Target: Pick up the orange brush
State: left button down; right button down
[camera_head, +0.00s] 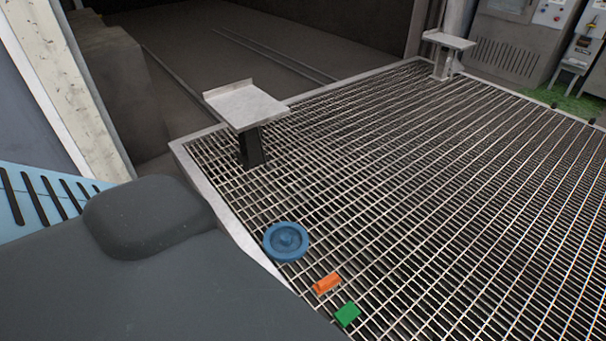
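A small orange block-like thing (327,283), which I take for the orange brush, lies on the metal grating near the bottom middle of the head view. It sits between a blue round dish-like thing (286,241) and a green block (347,314). Its bristles cannot be made out at this size. Neither of my grippers shows in the head view.
The metal grating (440,190) is mostly clear to the right. A grey pedestal (245,106) stands at its left, and another small pedestal (448,40) stands at the far edge. Grey cabinets (515,45) stand at the back right. A large dark grey shape fills the lower left.

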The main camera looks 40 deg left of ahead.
aim_at(331, 282)
jog(key=k+j+u, duration=0.6)
jog(key=l+z, duration=0.1)
jog(key=z, duration=1.55)
